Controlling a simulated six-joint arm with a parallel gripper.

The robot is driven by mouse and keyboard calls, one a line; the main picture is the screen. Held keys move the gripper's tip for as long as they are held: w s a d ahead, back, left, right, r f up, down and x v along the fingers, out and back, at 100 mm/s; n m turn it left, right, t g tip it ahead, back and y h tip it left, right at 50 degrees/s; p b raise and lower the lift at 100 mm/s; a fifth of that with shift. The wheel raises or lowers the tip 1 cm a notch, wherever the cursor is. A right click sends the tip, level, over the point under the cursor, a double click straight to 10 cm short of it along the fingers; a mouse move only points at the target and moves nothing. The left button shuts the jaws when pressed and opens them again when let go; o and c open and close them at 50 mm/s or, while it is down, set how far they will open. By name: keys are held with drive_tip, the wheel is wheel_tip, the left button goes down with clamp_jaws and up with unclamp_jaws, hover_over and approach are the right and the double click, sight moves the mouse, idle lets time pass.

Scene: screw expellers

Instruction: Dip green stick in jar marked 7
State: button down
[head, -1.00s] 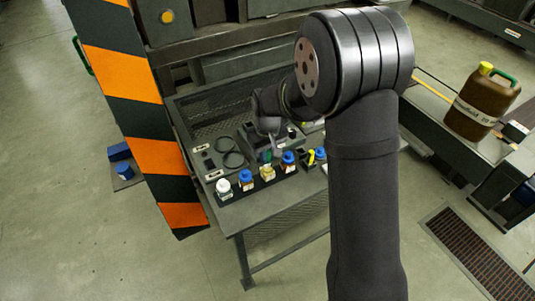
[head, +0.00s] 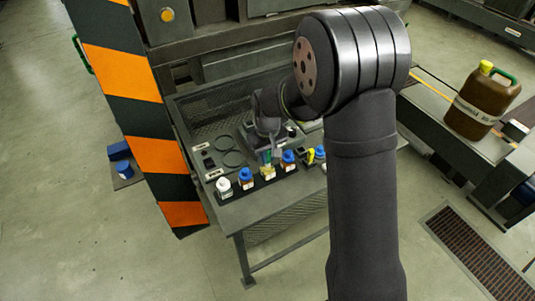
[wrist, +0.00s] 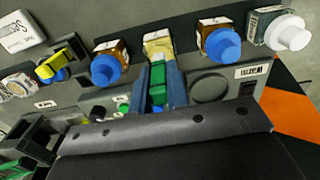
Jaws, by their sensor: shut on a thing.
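My gripper (wrist: 157,88) is shut on a green stick (wrist: 156,84), with a finger on each side of it. The stick points toward a pale yellow jar (wrist: 158,44) directly ahead in the wrist view. In the head view my gripper (head: 270,152) and the green stick (head: 266,156) are just above and behind this jar (head: 268,173), which shows no blue cap. I cannot tell whether the stick's tip is inside the jar. No number 7 is legible on any jar, so I cannot tell which one bears it.
Brown jars with blue caps (wrist: 107,66) (wrist: 222,45) flank the pale jar closely. A white-capped jar (wrist: 285,34) stands at the row's end.

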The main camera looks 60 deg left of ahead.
drive_tip(key=shift+f, duration=0.8)
idle(0.6)
drive_tip(key=shift+f, duration=0.5)
drive_tip(key=shift+f, duration=0.15)
idle(1.0)
drive_tip(key=shift+r, duration=2.1)
drive_tip(key=shift+r, duration=2.5)
